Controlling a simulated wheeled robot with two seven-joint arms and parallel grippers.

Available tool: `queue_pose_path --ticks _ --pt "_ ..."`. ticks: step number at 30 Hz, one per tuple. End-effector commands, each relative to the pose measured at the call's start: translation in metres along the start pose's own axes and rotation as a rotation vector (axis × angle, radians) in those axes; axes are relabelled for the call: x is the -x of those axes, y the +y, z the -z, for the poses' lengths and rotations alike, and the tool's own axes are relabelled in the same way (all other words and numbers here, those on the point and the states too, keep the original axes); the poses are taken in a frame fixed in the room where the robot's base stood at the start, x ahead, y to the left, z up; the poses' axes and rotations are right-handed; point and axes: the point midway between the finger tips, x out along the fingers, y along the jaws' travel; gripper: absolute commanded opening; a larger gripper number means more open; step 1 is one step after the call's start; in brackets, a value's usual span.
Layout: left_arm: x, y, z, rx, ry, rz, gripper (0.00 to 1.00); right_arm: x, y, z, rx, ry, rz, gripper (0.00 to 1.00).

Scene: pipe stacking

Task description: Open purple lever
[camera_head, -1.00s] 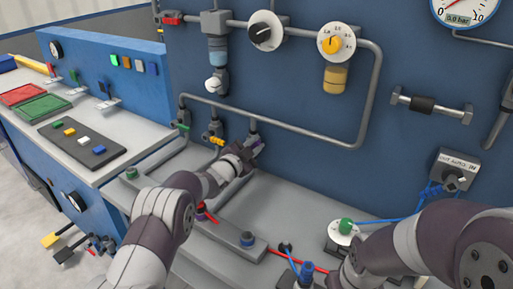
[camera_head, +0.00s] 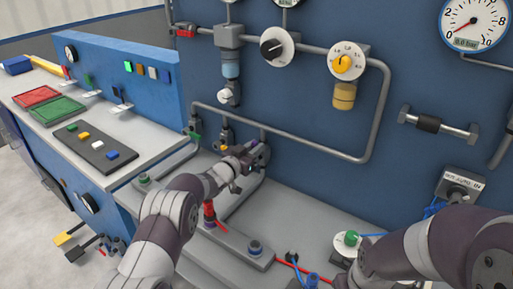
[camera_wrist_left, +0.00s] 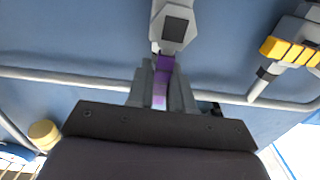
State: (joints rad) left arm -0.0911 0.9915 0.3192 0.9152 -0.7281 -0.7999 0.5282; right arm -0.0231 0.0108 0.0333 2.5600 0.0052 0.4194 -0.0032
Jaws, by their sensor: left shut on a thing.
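The purple lever (camera_wrist_left: 161,78) shows in the left wrist view, just below a grey valve body (camera_wrist_left: 174,28). My left gripper (camera_wrist_left: 161,92) is shut on the lever, with a finger on each side of it. In the head view my left gripper (camera_head: 246,158) is at the foot of the rightmost of the short vertical pipes on the blue panel. It mostly hides the lever there. My right arm (camera_head: 430,250) comes in from the lower right, and its gripper is not visible.
A yellow lever (camera_wrist_left: 290,52) is near the upper right of the left wrist view. In the head view a grey pipe (camera_head: 300,148) runs along the panel above my left gripper. A red-bodied part (camera_head: 209,212) stands on the bench near my left forearm.

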Motion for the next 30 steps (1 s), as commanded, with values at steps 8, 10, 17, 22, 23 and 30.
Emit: queue_pose_path --ticks 8,10,17,22,23,30 --pt "0.0004 -0.0025 -0.0015 0.044 -0.002 0.001 0.00 0.0019 0.0000 0.0002 0.000 0.000 0.000 0.43" --pt "0.0004 -0.0026 -0.0016 0.046 -0.002 0.001 0.00 0.0019 0.0000 0.0002 0.000 0.000 0.000 0.43" --pt "0.0003 -0.0026 -0.0016 0.047 -0.002 0.001 0.00 0.0018 0.0000 0.0002 0.000 0.000 0.000 0.43" --pt "0.0003 -0.0025 -0.0015 0.046 -0.002 0.001 0.41 0.0018 0.0000 0.0002 0.000 0.000 0.000 0.43" --pt "0.0003 -0.0025 -0.0014 0.046 -0.002 0.001 0.41 0.0018 0.0000 0.0002 0.000 0.000 0.000 0.43" --pt "0.0024 -0.0026 -0.0003 0.044 -0.001 0.000 0.41 0.0016 0.0000 0.0002 0.000 0.000 0.000 0.43"
